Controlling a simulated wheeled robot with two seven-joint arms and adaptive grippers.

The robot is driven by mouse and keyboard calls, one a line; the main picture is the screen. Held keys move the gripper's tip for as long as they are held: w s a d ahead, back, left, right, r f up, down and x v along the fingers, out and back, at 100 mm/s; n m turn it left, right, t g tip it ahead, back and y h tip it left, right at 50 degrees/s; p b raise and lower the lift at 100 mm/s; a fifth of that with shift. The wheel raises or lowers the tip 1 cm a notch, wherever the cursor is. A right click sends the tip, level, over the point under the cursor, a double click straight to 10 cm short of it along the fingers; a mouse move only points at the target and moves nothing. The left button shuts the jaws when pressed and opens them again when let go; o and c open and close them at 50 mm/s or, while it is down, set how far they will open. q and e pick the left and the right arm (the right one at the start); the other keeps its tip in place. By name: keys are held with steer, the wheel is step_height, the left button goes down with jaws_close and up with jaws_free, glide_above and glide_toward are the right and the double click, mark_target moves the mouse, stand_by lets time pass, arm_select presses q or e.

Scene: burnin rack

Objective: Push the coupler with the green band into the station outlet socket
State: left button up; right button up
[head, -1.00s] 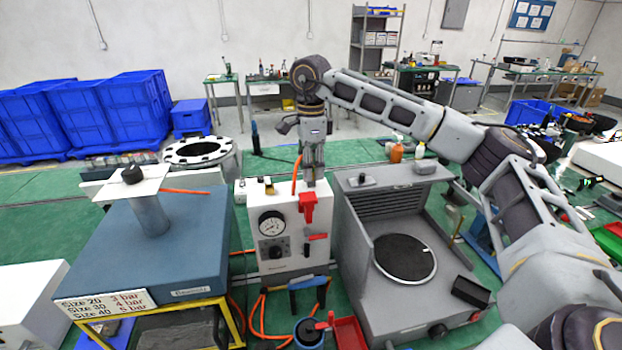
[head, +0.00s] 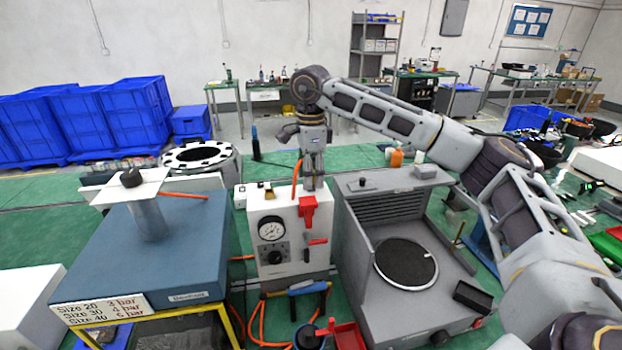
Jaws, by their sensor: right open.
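The station looks like a white box (head: 285,248) with a round gauge (head: 271,230), a dark knob and red levers (head: 308,209). My right gripper (head: 313,184) points down at the top rear of this box, just behind the upper red lever. It is open. An orange hose (head: 297,178) rises beside its fingers on the left. I cannot make out the coupler or its green band; it may be hidden by the gripper. The outlet socket cannot be made out either. My left gripper is not in view.
A blue block on a yellow frame (head: 150,255) stands left, bearing a post with a white plate (head: 130,187). A grey machine with a round dark plate (head: 405,264) stands close on the right. Orange hose (head: 262,325) and a red tray (head: 349,337) lie below.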

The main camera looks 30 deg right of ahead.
stand_by(0.7)
jaws_close()
steer(key=shift+r+p, duration=1.95)
steer(key=shift+r, duration=1.05)
steer(key=c, duration=0.7)
jaws_free()
jaws_close()
